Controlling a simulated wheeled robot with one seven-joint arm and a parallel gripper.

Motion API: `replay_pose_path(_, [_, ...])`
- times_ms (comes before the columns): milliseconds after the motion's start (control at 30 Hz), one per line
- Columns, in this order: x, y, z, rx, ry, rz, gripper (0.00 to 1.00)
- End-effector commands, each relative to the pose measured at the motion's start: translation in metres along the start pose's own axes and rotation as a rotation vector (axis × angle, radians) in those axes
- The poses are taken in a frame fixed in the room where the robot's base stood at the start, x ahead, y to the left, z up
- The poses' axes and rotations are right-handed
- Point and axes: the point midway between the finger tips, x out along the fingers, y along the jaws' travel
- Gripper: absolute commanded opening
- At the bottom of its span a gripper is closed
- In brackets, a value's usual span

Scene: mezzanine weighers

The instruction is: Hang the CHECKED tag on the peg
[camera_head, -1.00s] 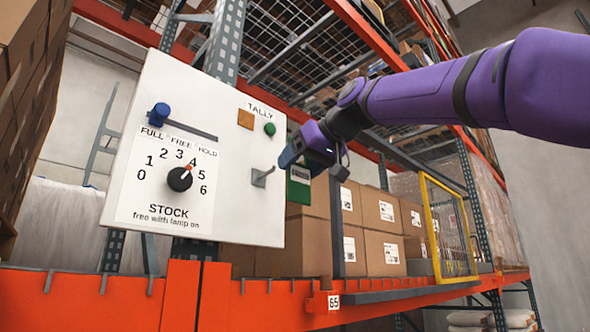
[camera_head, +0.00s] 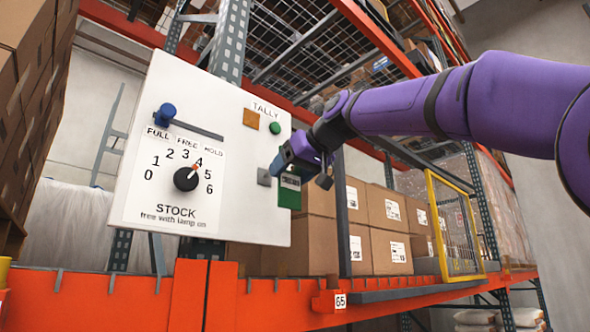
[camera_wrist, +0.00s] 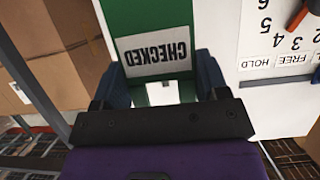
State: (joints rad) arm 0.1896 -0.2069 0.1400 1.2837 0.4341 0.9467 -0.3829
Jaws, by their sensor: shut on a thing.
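The green CHECKED tag (camera_head: 289,190) is held in my gripper (camera_head: 283,166), at the right edge of the white panel (camera_head: 225,215). In the wrist view the tag (camera_wrist: 141,20) fills the space between the blue fingers, its white label reading upside down. The peg (camera_head: 264,177) is a small grey fitting on the panel, just left of the tag. The tag hangs roughly upright.
The panel carries a STOCK dial (camera_head: 186,178), a blue knob (camera_head: 165,114) on a slot, an orange square (camera_head: 251,119) and a green lamp (camera_head: 275,128). Cartons (camera_head: 375,205) and a yellow mesh frame (camera_head: 455,225) stand right. An orange beam (camera_head: 140,300) runs below.

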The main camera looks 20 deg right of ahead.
Motion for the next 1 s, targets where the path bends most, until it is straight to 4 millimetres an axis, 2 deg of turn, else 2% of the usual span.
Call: replay_pose_path(1000, [0.05, 0.0, -0.017, 0.0, 0.001, 0.0, 0.45])
